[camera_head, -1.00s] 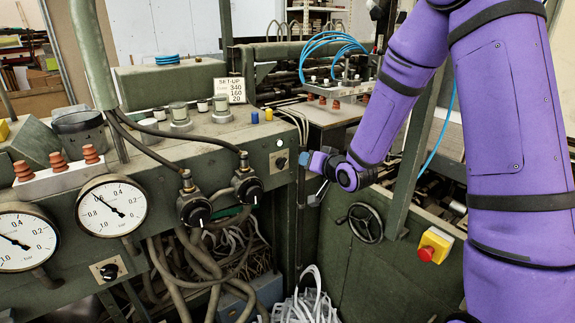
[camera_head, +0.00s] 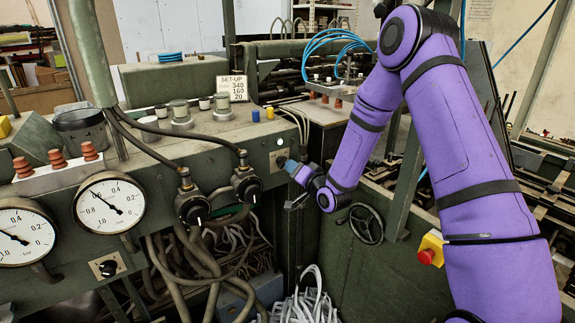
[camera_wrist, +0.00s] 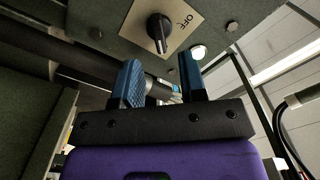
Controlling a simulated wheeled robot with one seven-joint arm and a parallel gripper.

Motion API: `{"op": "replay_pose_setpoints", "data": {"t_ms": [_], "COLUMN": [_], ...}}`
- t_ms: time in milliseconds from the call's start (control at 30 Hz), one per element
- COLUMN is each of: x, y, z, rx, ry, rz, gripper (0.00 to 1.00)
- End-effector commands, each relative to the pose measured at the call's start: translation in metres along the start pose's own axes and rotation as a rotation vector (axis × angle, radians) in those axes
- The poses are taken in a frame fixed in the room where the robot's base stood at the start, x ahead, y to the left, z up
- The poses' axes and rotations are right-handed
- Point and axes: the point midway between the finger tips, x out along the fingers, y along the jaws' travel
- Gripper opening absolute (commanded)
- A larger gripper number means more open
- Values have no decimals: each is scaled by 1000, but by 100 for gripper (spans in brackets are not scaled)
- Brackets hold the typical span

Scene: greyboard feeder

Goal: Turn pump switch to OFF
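The pump switch is a black rotary knob (camera_wrist: 158,32) on a pale plate (camera_wrist: 178,14) marked OFF, at the top of the wrist view. The knob's long side runs roughly up and down in that view, and the OFF mark lies to its right. My gripper (camera_wrist: 160,80) has its two blue fingers spread apart with nothing between them. The fingertips are below the knob in that view and appear apart from it. In the head view my gripper (camera_head: 287,165) is at the panel's right end and covers most of the switch.
Pressure gauges (camera_head: 109,203) and another black knob (camera_head: 108,268) are on the panel at left. Hoses and two black dial fittings (camera_head: 193,208) stand left of my gripper. A handwheel (camera_head: 366,224) and a red stop button (camera_head: 426,257) are to the right.

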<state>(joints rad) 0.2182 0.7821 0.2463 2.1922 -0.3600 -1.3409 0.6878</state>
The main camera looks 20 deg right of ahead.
Motion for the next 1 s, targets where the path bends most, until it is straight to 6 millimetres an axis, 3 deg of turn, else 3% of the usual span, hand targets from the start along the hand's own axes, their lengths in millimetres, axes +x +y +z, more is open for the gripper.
{"op": "replay_pose_setpoints", "data": {"t_ms": [100,300,667,700,867,1000], "x": [20,40,45,45,45,45], "y": [-1,0,0,0,0,0], "z": [1,0,0,0,0,0], "rx": [0,0,0,0,0,-1], "ry": [-1,-1,-1,-1,-1,-1], "rz": [-2,0,0,0,0,0], "gripper": [38,38,38,36,0,0]}}
